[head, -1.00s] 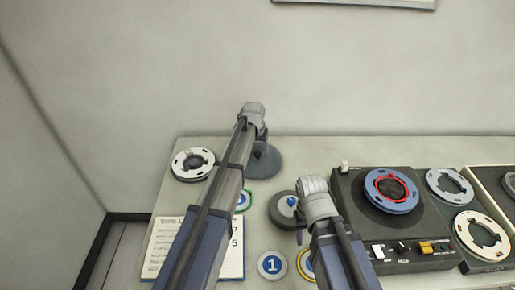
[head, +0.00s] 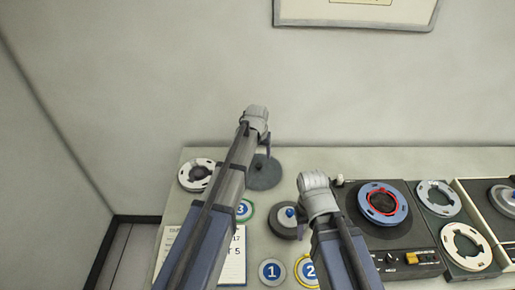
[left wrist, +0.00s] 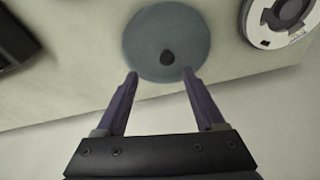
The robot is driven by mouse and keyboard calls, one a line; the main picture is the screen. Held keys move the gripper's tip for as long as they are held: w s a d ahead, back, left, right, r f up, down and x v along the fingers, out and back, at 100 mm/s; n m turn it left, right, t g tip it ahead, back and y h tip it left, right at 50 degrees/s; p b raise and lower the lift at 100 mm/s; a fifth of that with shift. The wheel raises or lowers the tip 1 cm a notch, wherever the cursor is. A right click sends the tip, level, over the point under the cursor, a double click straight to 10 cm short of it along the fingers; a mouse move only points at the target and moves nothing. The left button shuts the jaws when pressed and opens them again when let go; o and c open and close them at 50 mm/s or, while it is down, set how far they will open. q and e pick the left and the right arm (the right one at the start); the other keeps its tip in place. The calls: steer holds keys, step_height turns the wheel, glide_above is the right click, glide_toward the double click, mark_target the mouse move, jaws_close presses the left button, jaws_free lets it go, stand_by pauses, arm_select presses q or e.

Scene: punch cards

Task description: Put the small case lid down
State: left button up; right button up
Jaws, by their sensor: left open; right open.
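The small case lid, a grey-blue disc (head: 264,174), lies flat on the table near its back edge. In the left wrist view the lid (left wrist: 148,28) shows a dark knob at its middle. My left gripper (left wrist: 160,76) is open and empty. Its fingertips are apart from the knob, at the near side of the lid in that view. In the head view my left gripper (head: 264,138) is above the lid. My right gripper (head: 318,196) is above the table beside a dark round case with a blue knob (head: 284,224); its fingertips are mostly hidden.
A white reel (head: 194,174) lies left of the lid. Numbered discs, 1 (head: 271,272), 2 (head: 307,270) and 3 (head: 243,210), lie in front. A printed sheet (head: 234,268) is partly under my left arm. A tape machine (head: 362,226) and more reels fill the right.

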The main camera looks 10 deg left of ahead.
arm_select(q)
steer(key=s+d+m+g, duration=0.1)
steer(key=s+d, duration=0.3)
steer(key=s, duration=1.1)
steer(key=s+d+m+g+y, duration=0.1)
steer(key=s+d, duration=0.3)
steer(key=s, duration=1)
steer(key=shift+s+d+f+m+g, duration=0.3)
steer(key=shift+s+m+g, duration=0.15)
steer(key=shift+m, duration=0.35)
